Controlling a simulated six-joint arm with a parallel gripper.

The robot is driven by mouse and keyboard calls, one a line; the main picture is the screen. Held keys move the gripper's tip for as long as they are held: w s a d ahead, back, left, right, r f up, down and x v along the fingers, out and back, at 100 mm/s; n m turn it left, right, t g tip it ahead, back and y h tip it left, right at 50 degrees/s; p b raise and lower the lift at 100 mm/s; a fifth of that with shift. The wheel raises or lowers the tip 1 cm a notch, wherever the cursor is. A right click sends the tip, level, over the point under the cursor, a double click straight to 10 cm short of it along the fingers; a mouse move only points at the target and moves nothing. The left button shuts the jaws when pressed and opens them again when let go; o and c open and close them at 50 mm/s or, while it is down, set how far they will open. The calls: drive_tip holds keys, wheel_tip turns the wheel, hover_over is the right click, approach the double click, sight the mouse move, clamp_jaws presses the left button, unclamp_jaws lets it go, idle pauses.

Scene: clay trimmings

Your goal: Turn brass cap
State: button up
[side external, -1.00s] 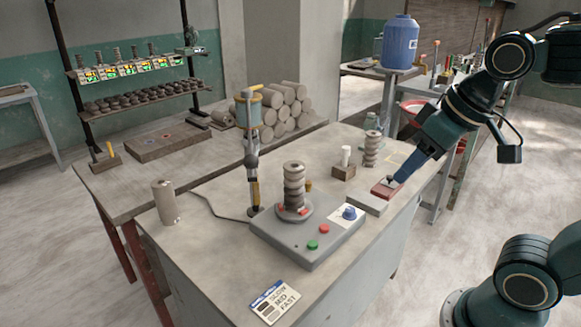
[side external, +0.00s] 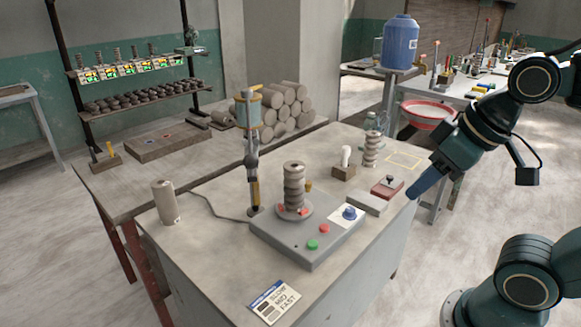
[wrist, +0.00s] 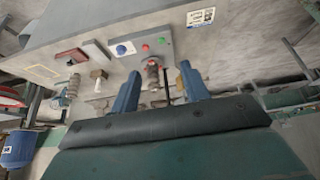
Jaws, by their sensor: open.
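A small brass-coloured piece (side external: 309,186) shows just behind the stacked clay column (side external: 294,188) on the grey control box (side external: 290,238); I cannot tell whether it is the brass cap. My gripper (side external: 412,194) is at the table's right edge, just right of a red block (side external: 387,188) with a black knob and apart from it. In the wrist view my gripper (wrist: 160,72) shows two blue fingers spread wide, with nothing held between them. The clay column (wrist: 152,74) appears in the gap, farther off. The red block also shows in the wrist view (wrist: 70,57).
A blue knob (side external: 349,213), a red button (side external: 324,228) and a green button (side external: 312,245) sit on the control box. An upright tool stand (side external: 248,108) rises left of the column. A grey block (side external: 368,204) lies near the red block.

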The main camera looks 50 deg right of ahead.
drive_tip(key=w+d+r+n+g, duration=0.1)
drive_tip(key=w+r, duration=0.1)
drive_tip(key=w, duration=0.4)
drive_tip(key=w+d+r, duration=0.2)
drive_tip(key=w+r, duration=0.1)
drive_tip(key=w, duration=0.2)
drive_tip(key=n+g, duration=0.3)
drive_tip(key=g, duration=0.2)
hover_over(308, 182)
wheel_tip(308, 182, down, 17)
drive_tip(key=shift+f, duration=0.15)
drive_tip(key=shift+f, duration=0.15)
wheel_tip(308, 182, down, 14)
drive_tip(key=shift+r, duration=0.25)
drive_tip(key=c, duration=1)
